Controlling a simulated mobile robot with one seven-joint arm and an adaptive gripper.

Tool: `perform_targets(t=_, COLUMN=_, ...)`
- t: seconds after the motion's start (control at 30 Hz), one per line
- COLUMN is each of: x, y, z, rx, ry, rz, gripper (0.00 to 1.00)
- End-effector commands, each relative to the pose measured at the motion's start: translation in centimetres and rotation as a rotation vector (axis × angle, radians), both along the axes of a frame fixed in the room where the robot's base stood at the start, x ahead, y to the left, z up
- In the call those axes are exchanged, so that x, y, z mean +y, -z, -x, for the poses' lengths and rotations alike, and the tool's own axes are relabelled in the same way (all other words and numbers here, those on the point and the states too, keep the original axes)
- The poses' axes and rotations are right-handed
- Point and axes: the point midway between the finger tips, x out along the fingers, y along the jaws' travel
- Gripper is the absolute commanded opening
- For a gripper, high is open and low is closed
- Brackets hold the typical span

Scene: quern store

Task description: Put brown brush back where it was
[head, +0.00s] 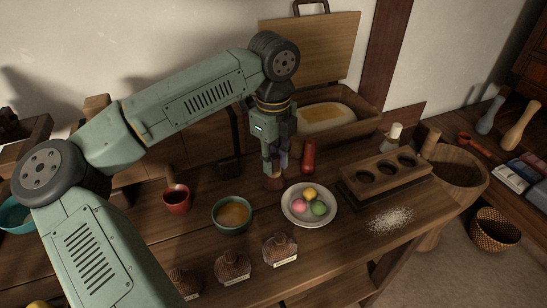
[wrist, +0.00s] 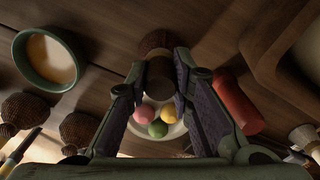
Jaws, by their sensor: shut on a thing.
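My gripper (head: 274,160) is shut on the brown brush (head: 273,182), over the table behind the plate of coloured balls. In the wrist view the brush (wrist: 160,74) sits between the two fingers, with its round brown bristle end (wrist: 156,42) pointing away from the camera. In the head view its lower end is close to the tabletop; I cannot tell whether it touches. The fingers hide much of its handle.
A white plate (head: 291,210) with pink, yellow and green balls is close in front. A red cylinder (head: 309,155) stands just right of the gripper. A teal bowl (head: 224,226), red cup (head: 177,199) and wooden holed rack (head: 354,190) are nearby. A lidded wooden box (head: 368,128) is behind.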

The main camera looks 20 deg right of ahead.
Motion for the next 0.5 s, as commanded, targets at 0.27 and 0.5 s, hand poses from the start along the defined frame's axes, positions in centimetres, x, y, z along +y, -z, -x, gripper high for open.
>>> perform_targets(t=0.27, x=0.01, y=0.34, z=0.0, rx=0.0, ry=0.0, rz=0.0, gripper=0.28)
perform_targets(t=0.5, x=0.0, y=0.33, z=0.01, rx=0.0, ry=0.0, rz=0.0, gripper=0.41)
